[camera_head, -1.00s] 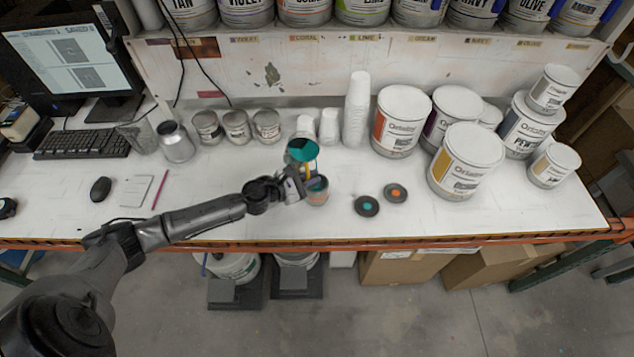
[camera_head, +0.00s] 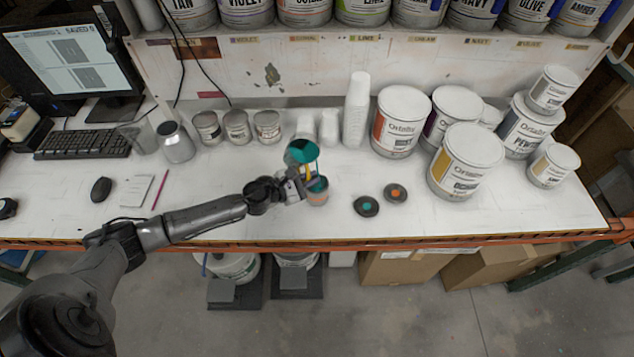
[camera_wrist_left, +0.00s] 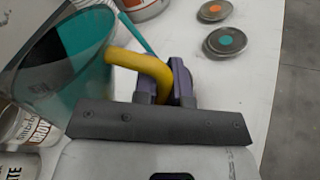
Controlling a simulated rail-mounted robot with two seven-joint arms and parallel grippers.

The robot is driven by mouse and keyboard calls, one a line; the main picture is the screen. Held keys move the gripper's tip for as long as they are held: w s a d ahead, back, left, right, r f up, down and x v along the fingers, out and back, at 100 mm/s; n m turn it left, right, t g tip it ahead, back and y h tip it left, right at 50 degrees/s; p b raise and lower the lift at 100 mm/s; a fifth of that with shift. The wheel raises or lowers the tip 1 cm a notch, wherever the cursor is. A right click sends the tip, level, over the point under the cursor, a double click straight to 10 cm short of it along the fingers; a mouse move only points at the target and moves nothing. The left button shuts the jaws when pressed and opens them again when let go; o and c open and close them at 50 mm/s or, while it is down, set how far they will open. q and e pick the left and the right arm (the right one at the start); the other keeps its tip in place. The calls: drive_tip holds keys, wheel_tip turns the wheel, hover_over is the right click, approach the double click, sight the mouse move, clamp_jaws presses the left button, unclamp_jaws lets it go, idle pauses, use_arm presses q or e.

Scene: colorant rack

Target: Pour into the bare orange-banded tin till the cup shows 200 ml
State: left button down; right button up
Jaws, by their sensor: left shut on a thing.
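My left gripper (camera_head: 300,183) is shut on the yellow handle (camera_wrist_left: 148,68) of a clear measuring cup (camera_head: 302,151) holding teal paint. The cup is tilted above an open tin (camera_head: 318,197) with an orange-pink side. Teal shows inside the tin's mouth. In the left wrist view the cup (camera_wrist_left: 72,65) fills the left side with teal inside. A thin teal streak (camera_wrist_left: 131,30) beside the handle looks like paint running from the cup. The cup's marks are too small to read. My right gripper is out of view.
Two dark lids lie right of the tin, one with a teal dot (camera_head: 367,206), one with an orange dot (camera_head: 395,193). Small tins (camera_head: 237,127), a stack of white cups (camera_head: 356,110) and large pails (camera_head: 467,160) stand behind. The bench front (camera_head: 250,215) is clear.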

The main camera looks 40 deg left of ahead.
use_arm(q)
drive_tip(key=shift+a, duration=0.1)
idle(0.7)
drive_tip(key=shift+a+m+p, duration=0.1)
drive_tip(key=shift+m+p, duration=0.2)
drive_tip(key=shift+p, duration=0.05)
idle(0.7)
drive_tip(key=shift+f, duration=0.1)
idle(0.4)
drive_tip(key=shift+a+m+y+p, duration=0.1)
drive_tip(key=shift+m+y+p, duration=0.2)
drive_tip(key=shift+p, duration=0.05)
idle(0.7)
idle(0.5)
drive_tip(key=shift+a+f, duration=0.1)
drive_tip(key=shift+a, duration=0.05)
idle(0.6)
drive_tip(key=shift+m+y+p, duration=0.3)
drive_tip(key=shift+p, duration=0.1)
idle(0.4)
drive_tip(key=shift+a, duration=0.15)
idle(0.6)
drive_tip(key=shift+p, duration=0.3)
idle(0.4)
